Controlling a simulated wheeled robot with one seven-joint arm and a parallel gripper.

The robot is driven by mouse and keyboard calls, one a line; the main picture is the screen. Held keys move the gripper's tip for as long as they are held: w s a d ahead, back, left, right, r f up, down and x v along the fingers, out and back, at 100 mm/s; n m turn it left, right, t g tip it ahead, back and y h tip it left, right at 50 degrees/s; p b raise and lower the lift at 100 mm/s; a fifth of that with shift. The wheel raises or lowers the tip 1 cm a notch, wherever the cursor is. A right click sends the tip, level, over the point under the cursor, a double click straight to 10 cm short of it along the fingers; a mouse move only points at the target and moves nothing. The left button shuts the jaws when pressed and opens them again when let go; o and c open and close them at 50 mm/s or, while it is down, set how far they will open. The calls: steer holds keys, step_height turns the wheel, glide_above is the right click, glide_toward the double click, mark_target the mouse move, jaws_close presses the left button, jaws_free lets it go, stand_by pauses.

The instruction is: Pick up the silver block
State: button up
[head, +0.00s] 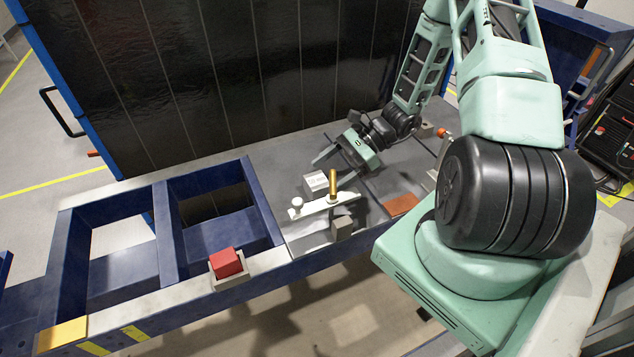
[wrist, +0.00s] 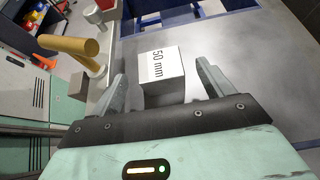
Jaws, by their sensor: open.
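The silver block (head: 316,184) is a small pale cube on the grey table plate, behind the brass-pinned fixture. In the wrist view the silver block (wrist: 162,72) shows "50 mm" on its top face. My gripper (wrist: 162,78) is open, with one finger to the left of the block and one to the right. The block's near part lies between the fingers, and I cannot tell whether either finger touches it. In the head view my gripper (head: 335,165) is low over the plate, just behind and right of the block.
A fixture (head: 325,207) with an upright brass pin (head: 333,184) and a white knob stands close in front of the block. A red block (head: 225,262) sits in a holder on the blue frame's front edge. A flat orange-brown piece (head: 401,204) lies to the right. The plate behind the block is bare.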

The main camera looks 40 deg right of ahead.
mark_target(320, 179)
steer(key=p+x, duration=0.2)
steer(key=x, duration=0.3)
steer(key=shift+a+r, duration=0.1)
steer(key=shift+w+a+f, duration=0.15)
steer(key=shift+a+f, duration=0.2)
steer(key=shift+a, duration=0.05)
steer(key=c, duration=1.3)
